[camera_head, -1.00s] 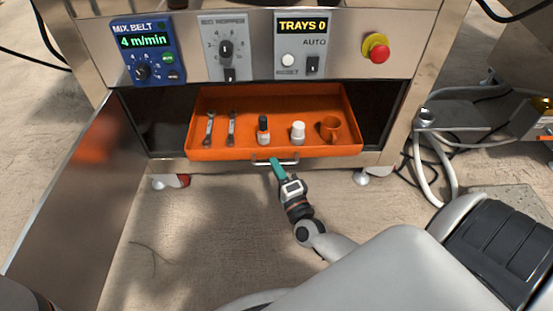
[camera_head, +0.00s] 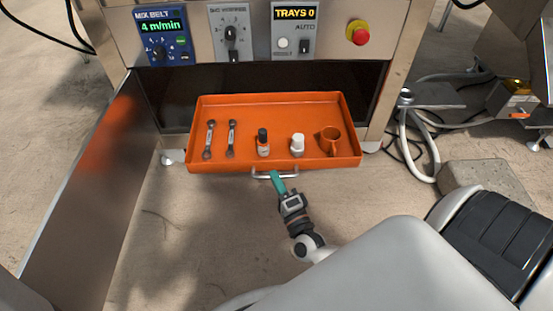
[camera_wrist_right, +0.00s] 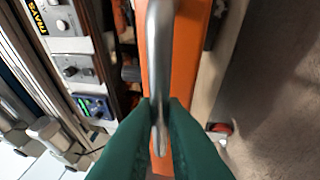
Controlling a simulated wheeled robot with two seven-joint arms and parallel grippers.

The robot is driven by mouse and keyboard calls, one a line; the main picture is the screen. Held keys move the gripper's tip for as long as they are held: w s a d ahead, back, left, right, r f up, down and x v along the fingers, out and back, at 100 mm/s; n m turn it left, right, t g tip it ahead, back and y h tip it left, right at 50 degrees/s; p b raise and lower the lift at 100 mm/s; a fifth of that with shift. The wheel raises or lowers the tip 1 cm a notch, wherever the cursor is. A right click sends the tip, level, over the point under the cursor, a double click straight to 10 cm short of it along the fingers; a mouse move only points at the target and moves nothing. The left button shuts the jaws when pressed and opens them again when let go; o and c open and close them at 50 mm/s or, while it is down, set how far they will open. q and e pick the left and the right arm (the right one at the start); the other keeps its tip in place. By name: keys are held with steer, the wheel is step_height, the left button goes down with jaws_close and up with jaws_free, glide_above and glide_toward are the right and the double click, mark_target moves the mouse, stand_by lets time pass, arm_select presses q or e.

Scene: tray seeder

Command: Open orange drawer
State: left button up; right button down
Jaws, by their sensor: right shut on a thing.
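The orange drawer (camera_head: 222,163) is pulled well out of the machine's lower bay in the head view. Its metal handle (camera_head: 262,175) runs along the middle of its front. My right gripper (camera_head: 275,174) has its green fingers on the handle. In the right wrist view the green fingers (camera_wrist_right: 160,110) are shut on the handle bar (camera_wrist_right: 159,50), with the drawer's orange front (camera_wrist_right: 185,60) just behind it. Two wrenches, a dark-capped bottle (camera_head: 263,143), a white bottle (camera_head: 297,145) and an orange mug (camera_head: 330,141) stand or lie in the drawer. My left gripper is not in view.
An open metal door (camera_head: 85,190) stands to the left of the drawer. The control panel with dials and a red emergency button (camera_head: 358,33) is above. Cables and a concrete block (camera_head: 487,180) lie at right. The floor in front is mostly clear.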

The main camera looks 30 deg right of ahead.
steer(key=shift+s+a, duration=0.15)
steer(key=shift+s, duration=0.1)
steer(key=c, duration=1.5)
jaws_free()
